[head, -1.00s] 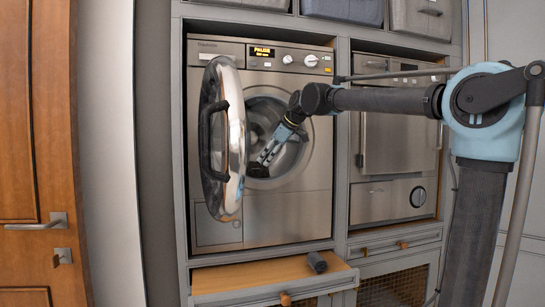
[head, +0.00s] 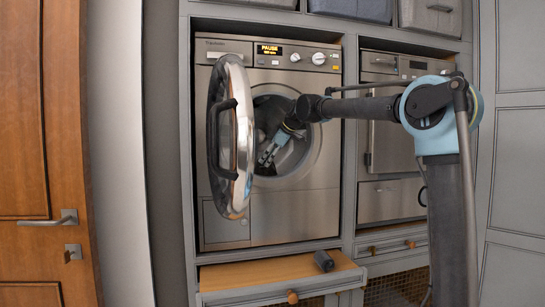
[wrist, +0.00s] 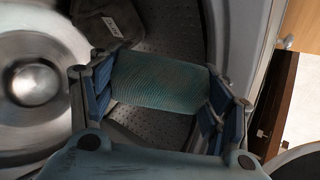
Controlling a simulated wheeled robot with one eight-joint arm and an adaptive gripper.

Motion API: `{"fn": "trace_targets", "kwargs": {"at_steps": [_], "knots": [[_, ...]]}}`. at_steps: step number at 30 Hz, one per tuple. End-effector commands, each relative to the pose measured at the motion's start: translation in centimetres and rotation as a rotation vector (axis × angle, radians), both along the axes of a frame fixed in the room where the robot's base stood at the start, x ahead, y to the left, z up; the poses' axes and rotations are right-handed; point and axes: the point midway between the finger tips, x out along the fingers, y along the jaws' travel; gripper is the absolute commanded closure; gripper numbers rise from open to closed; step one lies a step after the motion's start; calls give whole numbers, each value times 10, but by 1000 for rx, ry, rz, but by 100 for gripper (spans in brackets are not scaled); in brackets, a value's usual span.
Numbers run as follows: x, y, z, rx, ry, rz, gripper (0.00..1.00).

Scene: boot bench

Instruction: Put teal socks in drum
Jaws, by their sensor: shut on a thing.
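The teal socks (wrist: 160,82) show in the wrist view as a ribbed teal bundle. My gripper (wrist: 162,92) is shut on them, with a blue-padded finger on each side. In the head view my gripper (head: 266,155) is at the round mouth of the drum (head: 298,152), and the socks cannot be made out there. The perforated drum wall (wrist: 175,45) lies behind the socks in the wrist view. The washer's round chrome door (head: 243,130) stands open to the left of the mouth.
A dark cloth item (wrist: 107,20) lies inside the drum. A dark grey roll (head: 323,261) lies on the wooden pull-out shelf (head: 250,272) below the washer. The open door stands close to my gripper's left. A second appliance (head: 392,150) stands at right.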

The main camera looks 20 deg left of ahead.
Motion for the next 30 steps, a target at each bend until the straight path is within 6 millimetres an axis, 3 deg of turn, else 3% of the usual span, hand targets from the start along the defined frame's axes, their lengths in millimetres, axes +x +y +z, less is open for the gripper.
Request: {"fn": "trace_targets", "kwargs": {"at_steps": [15, 30], "knots": [[41, 25, -25, 0, 0, 0, 51], [50, 30, -30, 0, 0, 0, 51]]}}
